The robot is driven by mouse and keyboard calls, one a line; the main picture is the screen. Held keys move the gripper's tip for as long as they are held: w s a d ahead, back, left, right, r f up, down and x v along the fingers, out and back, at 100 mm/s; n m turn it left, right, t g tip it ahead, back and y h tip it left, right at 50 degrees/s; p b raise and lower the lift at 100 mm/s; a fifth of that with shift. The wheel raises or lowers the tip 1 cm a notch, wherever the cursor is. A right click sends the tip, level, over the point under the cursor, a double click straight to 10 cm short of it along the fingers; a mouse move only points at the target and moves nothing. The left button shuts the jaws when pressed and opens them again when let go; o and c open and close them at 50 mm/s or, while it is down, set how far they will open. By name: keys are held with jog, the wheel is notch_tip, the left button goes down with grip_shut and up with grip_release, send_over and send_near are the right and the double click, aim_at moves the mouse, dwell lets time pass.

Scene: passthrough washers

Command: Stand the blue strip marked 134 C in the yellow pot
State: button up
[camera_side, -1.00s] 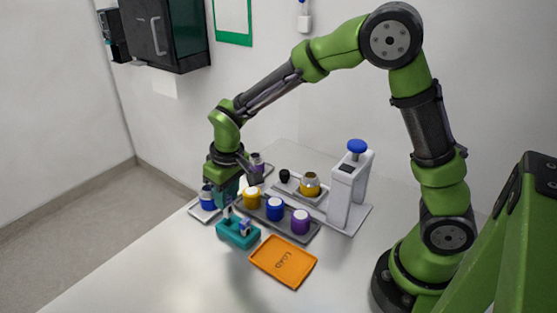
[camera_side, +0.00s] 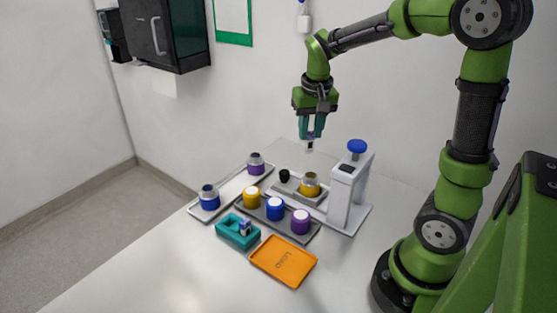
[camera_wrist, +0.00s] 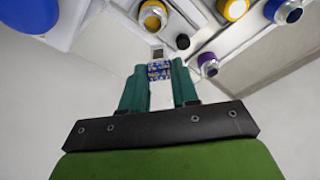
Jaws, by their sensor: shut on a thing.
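My gripper (camera_side: 311,133) is high above the back of the table, behind and above the yellow pot. It is shut on a strip (camera_side: 310,145) that hangs downward. In the wrist view the strip (camera_wrist: 160,70) shows blue with pale markings between the teal fingers (camera_wrist: 159,85); I cannot read them. The strip and pot are apart. Another yellow pot (camera_side: 251,199), with a white top, stands in the dark tray.
The press (camera_side: 348,190) with a blue knob (camera_side: 357,146) stands right of the yellow pot, a black knob (camera_side: 284,175) left. Blue (camera_side: 275,209) and purple (camera_side: 300,223) pots share the dark tray. A teal rack (camera_side: 232,235) and orange LOAD tray (camera_side: 284,264) lie in front.

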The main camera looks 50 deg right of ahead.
aim_at(313, 148)
jog(key=shift+s+d+f+m, duration=0.15)
jog(key=shift+s+f+m, duration=0.2)
jog(key=shift+s, duration=0.2)
jog(key=shift+f, duration=2.4)
jog(key=shift+f, duration=1)
jog(key=shift+f, duration=0.15)
jog(key=shift+f, duration=0.45)
jog(key=shift+f, duration=0.1)
jog(key=shift+f, duration=0.6)
